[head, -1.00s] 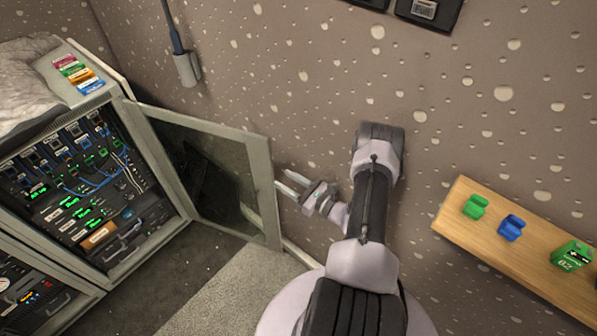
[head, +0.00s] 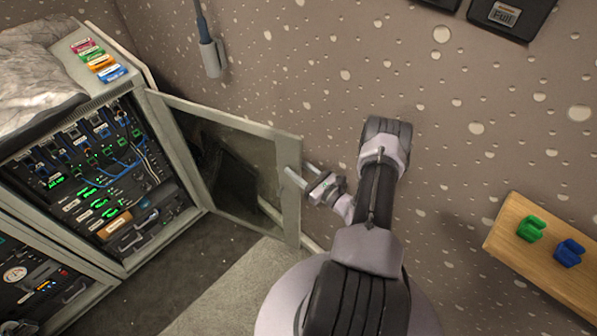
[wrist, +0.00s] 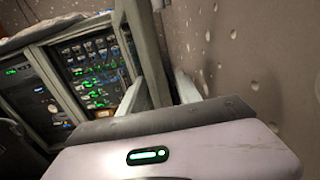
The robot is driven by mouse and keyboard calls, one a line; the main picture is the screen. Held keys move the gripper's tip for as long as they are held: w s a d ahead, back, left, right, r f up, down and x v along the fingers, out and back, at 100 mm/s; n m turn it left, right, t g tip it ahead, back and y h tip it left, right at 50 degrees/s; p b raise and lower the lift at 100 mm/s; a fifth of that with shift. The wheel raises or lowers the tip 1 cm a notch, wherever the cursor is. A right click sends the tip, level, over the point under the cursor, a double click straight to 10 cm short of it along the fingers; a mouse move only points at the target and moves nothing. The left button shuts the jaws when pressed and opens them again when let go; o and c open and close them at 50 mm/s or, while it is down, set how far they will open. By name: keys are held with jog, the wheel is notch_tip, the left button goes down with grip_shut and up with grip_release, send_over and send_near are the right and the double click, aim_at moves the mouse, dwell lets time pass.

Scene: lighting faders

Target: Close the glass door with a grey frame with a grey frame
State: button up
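The glass door with a grey frame (head: 290,190) stands wide open, hinged on the right side of the rack cabinet (head: 190,215). Its glass is dark and see-through. My gripper (head: 298,174) is at the door's free edge, on the wall side, with its fingers pointing left toward the frame. In the wrist view, the two pale fingers of my gripper (wrist: 170,88) are apart with a gap between them. I cannot tell whether a finger touches the frame.
The cabinet holds lit equipment and blue cables (head: 125,165). Colored labels (head: 98,58) and a grey cloth (head: 35,85) lie on top. A wooden shelf (head: 540,262) with green and blue clips is at the right. The speckled wall is close behind the door. Floor before the cabinet is clear.

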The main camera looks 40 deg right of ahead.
jog(key=shift+d, duration=0.15)
jog(key=shift+s, duration=0.15)
jog(key=shift+c, duration=0.9)
grip_shut()
jog(key=s+a+m+h+p, duration=0.1)
jog(key=s+a+h+p, duration=0.1)
jog(key=a+p, duration=0.2)
jog(key=shift+s+a, duration=0.25)
jog(key=shift+a, duration=1.35)
jog(key=shift+a+r+p, duration=0.1)
jog(key=shift+p, duration=0.25)
